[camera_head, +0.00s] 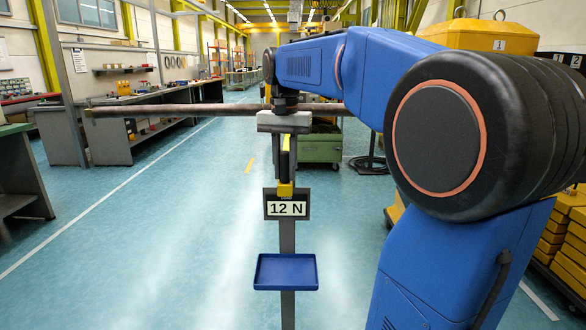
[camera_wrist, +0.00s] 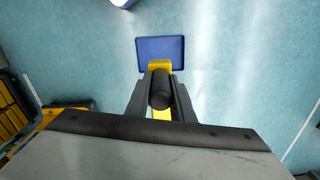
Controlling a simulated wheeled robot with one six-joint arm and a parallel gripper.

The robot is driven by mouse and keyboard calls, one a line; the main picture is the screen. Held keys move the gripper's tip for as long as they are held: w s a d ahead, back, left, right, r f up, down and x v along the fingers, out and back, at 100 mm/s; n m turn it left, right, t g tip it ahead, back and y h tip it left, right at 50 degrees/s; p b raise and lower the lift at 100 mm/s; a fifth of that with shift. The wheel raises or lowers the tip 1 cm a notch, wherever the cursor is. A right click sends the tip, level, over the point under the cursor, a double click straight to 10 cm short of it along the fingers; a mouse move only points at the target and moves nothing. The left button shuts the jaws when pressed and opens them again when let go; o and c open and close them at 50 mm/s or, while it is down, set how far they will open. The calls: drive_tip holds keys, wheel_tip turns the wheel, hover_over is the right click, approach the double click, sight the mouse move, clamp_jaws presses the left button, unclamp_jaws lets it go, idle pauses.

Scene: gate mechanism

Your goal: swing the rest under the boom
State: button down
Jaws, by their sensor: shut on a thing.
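The boom (camera_head: 160,110) is a long brown horizontal bar crossing the head view; my wrist hides part of it. The rest appears to be the yellow arm (camera_head: 286,189) on the grey post, low beneath the boom's height. It also shows as a yellow strip in the wrist view (camera_wrist: 160,66), with an upright black knob (camera_wrist: 160,88). My gripper (camera_wrist: 161,98) points down with its two fingers closed on the sides of this knob. In the head view my gripper (camera_head: 288,150) is small, and the fingers' contact is hard to see.
A "12 N" sign (camera_head: 287,209) and a blue tray (camera_head: 286,272) are on the post (camera_head: 288,240) below. A green cabinet (camera_head: 320,147) stands behind. Workbenches (camera_head: 110,125) line the left; yellow weights (camera_head: 568,240) stand at right. The floor left of the post is clear.

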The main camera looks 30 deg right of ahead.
drive_tip(key=c, duration=1.5)
unclamp_jaws()
drive_tip(key=shift+w+a, duration=0.1)
drive_tip(key=shift+c, duration=0.2)
drive_tip(key=shift+r, duration=0.15)
wheel_tip(320, 180, up, 17)
drive_tip(key=s+a+f+n+t, duration=0.1)
drive_tip(key=s+a+f+n, duration=0.1)
drive_tip(key=s+f, duration=0.3)
drive_tip(key=s+a+f+n+t, duration=0.1)
drive_tip(key=s+a+f, duration=0.3)
drive_tip(key=f, duration=0.5)
drive_tip(key=shift+s+f+n, duration=0.25)
drive_tip(key=shift+s+n, duration=0.2)
drive_tip(key=shift+n, duration=0.25)
drive_tip(key=s+a+f+n+t, duration=0.1)
drive_tip(key=s+f, duration=0.3)
drive_tip(key=f, duration=0.3)
drive_tip(key=s+a+f+n+t, duration=0.1)
drive_tip(key=s+f, duration=0.3)
drive_tip(key=f, duration=0.4)
drive_tip(key=s+a+f+n, duration=0.2)
drive_tip(key=s+f, duration=0.2)
drive_tip(key=f, duration=0.4)
drive_tip(key=shift+s+f+n+t, duration=0.1)
drive_tip(key=shift+s+n+t, duration=0.2)
drive_tip(key=shift+n+t, duration=0.1)
drive_tip(key=shift+c, duration=0.4)
